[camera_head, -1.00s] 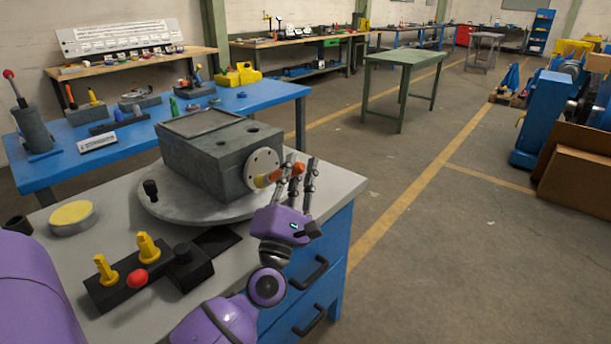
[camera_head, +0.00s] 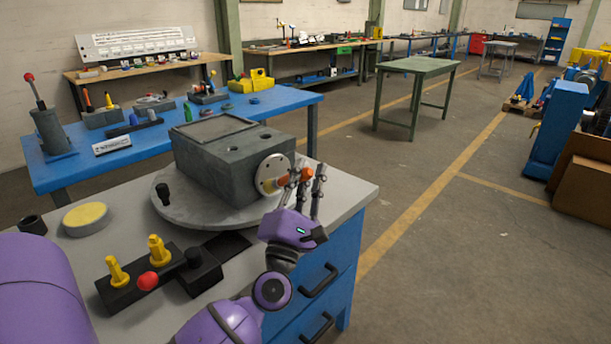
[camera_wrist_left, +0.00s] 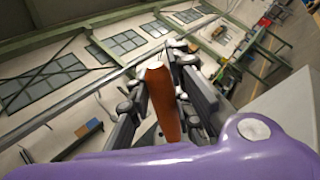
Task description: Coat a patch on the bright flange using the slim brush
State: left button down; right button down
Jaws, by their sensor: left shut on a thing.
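The bright flange (camera_head: 272,168) is a pale round disc with small holes on the front right face of a grey block (camera_head: 215,165). My left gripper (camera_head: 298,184) is just right of the flange, shut on the slim brush (camera_head: 283,181). The brush has an orange handle, which also shows between the fingers in the left wrist view (camera_wrist_left: 161,105). Its yellowish end points at the lower part of the flange. I cannot tell whether it touches. The fingers hide part of the handle. My right gripper is not in view.
The block sits on a round grey plate (camera_head: 175,208) on the bench. A black holder (camera_head: 125,292) with yellow pieces and a red knob (camera_head: 148,281) stands in front. A round tin with a yellow top (camera_head: 86,218) is at left.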

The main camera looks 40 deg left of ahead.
pick_arm(q)
jog(key=shift+a, duration=0.3)
jog(key=shift+w, duration=0.1)
jog(key=w, duration=0.8)
jog(key=shift+d+b, duration=0.25)
jog(key=shift+b, duration=0.2)
jog(key=shift+s, duration=0.15)
